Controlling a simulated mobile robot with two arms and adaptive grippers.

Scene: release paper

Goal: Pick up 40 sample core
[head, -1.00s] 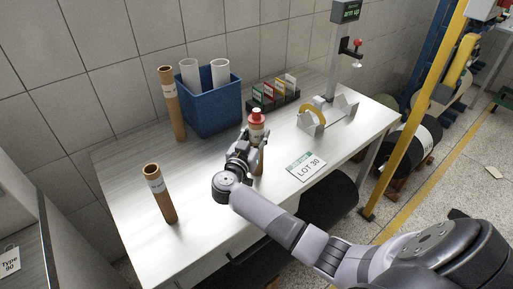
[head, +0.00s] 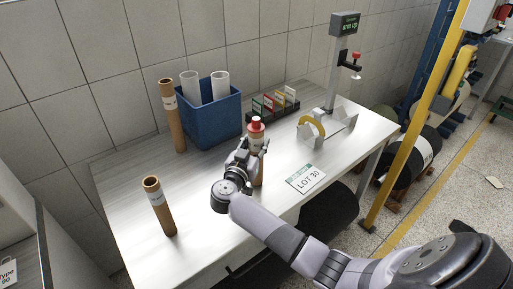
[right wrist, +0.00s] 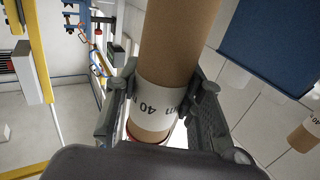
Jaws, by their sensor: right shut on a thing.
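The 40 sample core is a brown cardboard tube (head: 259,175) with a red cap at its top and a white label. It stands upright near the middle of the table in the head view. In the right wrist view the tube (right wrist: 178,45) fills the middle, and its label reads 40. My right gripper (head: 252,152) is shut around it, with a finger on each side at the label in the right wrist view (right wrist: 165,95). I cannot tell whether its base touches the table. My left gripper is not in view.
Another brown tube (head: 160,207) stands at the table's front left, and a taller one (head: 172,118) at the back left. A blue bin (head: 212,122) holds white tubes. A sample rack (head: 270,108), V-blocks with a yellow ring (head: 312,128), a stand (head: 334,75) and a LOT 30 card (head: 306,179) are around.

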